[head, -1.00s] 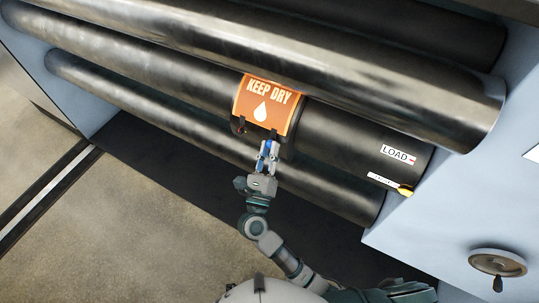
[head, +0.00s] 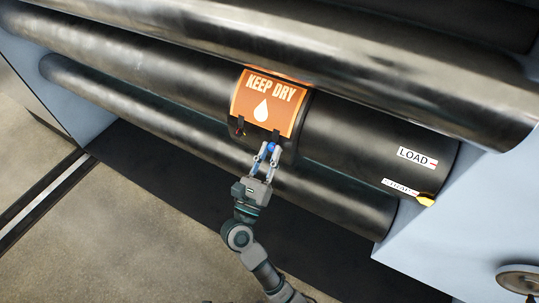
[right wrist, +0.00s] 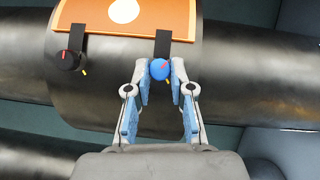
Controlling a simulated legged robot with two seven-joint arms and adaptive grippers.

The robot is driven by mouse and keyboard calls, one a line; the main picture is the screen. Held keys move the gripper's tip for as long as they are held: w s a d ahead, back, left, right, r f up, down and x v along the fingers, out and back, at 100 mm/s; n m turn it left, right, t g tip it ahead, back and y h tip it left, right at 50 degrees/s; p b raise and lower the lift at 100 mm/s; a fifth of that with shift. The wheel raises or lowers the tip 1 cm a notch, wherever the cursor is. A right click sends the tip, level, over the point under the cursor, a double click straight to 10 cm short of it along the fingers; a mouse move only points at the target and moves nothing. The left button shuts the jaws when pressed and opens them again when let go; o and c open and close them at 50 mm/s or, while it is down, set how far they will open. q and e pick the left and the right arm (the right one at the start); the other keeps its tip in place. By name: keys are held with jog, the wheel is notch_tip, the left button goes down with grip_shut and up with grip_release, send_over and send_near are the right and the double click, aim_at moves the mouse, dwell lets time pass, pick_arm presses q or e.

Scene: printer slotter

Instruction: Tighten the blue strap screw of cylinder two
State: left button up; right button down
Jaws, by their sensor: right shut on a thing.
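The blue strap screw (head: 271,147) is a small round knob at the lower end of a black strap. It also shows in the right wrist view (right wrist: 159,69), with a red mark on it and a yellow mark beside it. My right gripper (head: 270,153) reaches up from below, its fingertips shut on the screw from both sides. The strap hangs from an orange "KEEP DRY" plate (head: 268,100) wrapped on a black cylinder (head: 370,135). A black strap screw (right wrist: 70,60) with a red mark is on the left strap. My left gripper is out of view.
Another black cylinder (head: 330,52) runs above and a lower one (head: 140,108) runs below. Labels "LOAD" (head: 417,158) and a smaller one are at the right end, by a yellow pointer (head: 426,199). A blue-grey side panel (head: 450,240) stands at the right.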

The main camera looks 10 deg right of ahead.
jog(key=shift+r, duration=0.1)
dwell(0.3)
jog(key=c, duration=1)
grip_release()
jog(key=shift+w+a, duration=0.1)
jog(key=shift+v, duration=3.85)
jog(key=shift+w+a, duration=0.1)
jog(key=shift+w, duration=0.05)
